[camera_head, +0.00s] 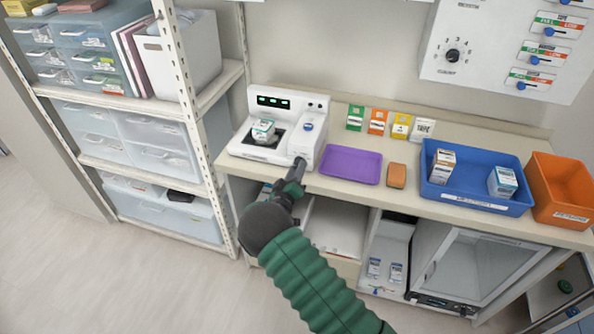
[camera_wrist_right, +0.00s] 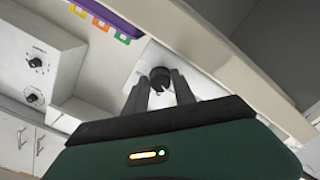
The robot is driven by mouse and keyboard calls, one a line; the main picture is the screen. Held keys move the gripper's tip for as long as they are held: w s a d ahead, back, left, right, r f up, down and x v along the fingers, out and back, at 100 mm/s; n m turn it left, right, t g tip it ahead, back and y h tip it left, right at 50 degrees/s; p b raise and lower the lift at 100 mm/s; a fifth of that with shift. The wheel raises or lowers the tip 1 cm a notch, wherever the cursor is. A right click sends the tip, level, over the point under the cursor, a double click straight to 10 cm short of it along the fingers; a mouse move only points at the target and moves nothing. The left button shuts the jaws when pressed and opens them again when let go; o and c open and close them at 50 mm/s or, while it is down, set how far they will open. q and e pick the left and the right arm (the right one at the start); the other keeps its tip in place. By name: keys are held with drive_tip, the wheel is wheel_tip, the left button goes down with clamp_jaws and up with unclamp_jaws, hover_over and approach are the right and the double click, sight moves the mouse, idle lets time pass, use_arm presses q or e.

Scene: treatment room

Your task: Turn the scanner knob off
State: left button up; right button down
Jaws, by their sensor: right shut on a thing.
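The white scanner (camera_head: 245,143) stands at the left end of the counter, with a small box (camera_head: 263,130) on its dark plate. My right gripper (camera_head: 299,172) reaches its front right side. In the right wrist view, the black scanner knob (camera_wrist_right: 160,78) sits on a white face between the tips of my right gripper (camera_wrist_right: 161,86), which is shut on it. The knob has a light mark; its exact setting is too small to read. In the head view the gripper hides the knob. My left gripper is not in view.
A purple tray (camera_head: 351,165), an orange-brown block (camera_head: 397,175), a blue bin (camera_head: 475,203) with small boxes and an orange bin (camera_head: 562,188) stand along the counter to the right. Shelving (camera_head: 212,92) is at the left. A wall panel (camera_head: 500,60) has another knob and sliders.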

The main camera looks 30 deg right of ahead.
drive_tip(key=shift+a, duration=0.1)
drive_tip(key=c, duration=1.1)
unclamp_jaws()
drive_tip(key=shift+w+f, duration=0.1)
drive_tip(key=shift+w, duration=0.05)
drive_tip(key=shift+o, duration=0.2)
drive_tip(key=v, duration=1.7)
drive_tip(key=shift+b, duration=0.4)
